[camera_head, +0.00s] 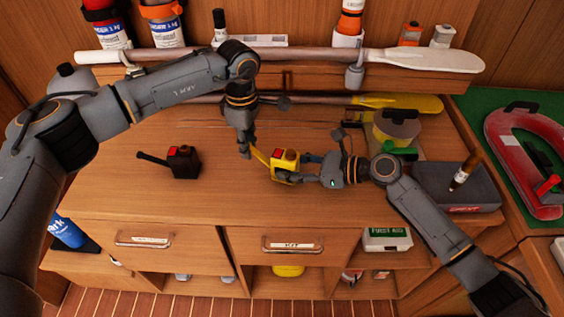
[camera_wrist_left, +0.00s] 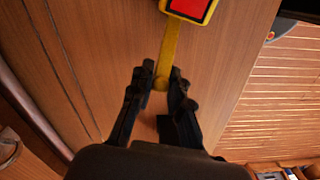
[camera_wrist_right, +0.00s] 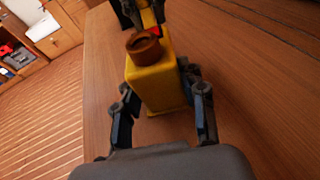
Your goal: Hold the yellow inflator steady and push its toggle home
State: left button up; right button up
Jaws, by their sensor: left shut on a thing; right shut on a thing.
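The yellow inflator (camera_head: 285,163), a boxy body with a red patch on top, stands on the wooden worktop. A yellow stem (camera_head: 260,156), which looks like its toggle, sticks out to the left. My left gripper (camera_head: 246,151) is shut on the stem's rounded end; in the left wrist view the fingers (camera_wrist_left: 160,84) sit on both sides of it. My right gripper (camera_head: 304,171) is shut on the inflator's body from the right. In the right wrist view its fingers (camera_wrist_right: 163,112) flank the yellow body (camera_wrist_right: 158,80), and a brown cap (camera_wrist_right: 143,46) faces the camera.
A grey box (camera_head: 455,186) and a yellow-grey container (camera_head: 396,128) are at right. Paddles (camera_head: 425,59) lie along the back. The worktop's front middle is clear.

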pick_arm(q)
jog(key=shift+d+r, duration=0.4)
pick_arm(e)
jog(key=shift+f, duration=0.1)
pick_arm(q)
jog(key=shift+s+d+r, duration=0.2)
jog(key=shift+d+r, duration=0.15)
jog(key=shift+d, duration=0.15)
jog(key=shift+s+d+r, duration=0.25)
jog(key=shift+d, duration=0.5)
jog(key=shift+s+d+r, duration=0.15)
jog(key=shift+s+d, duration=0.05)
jog(key=shift+d, duration=0.35)
dwell(0.4)
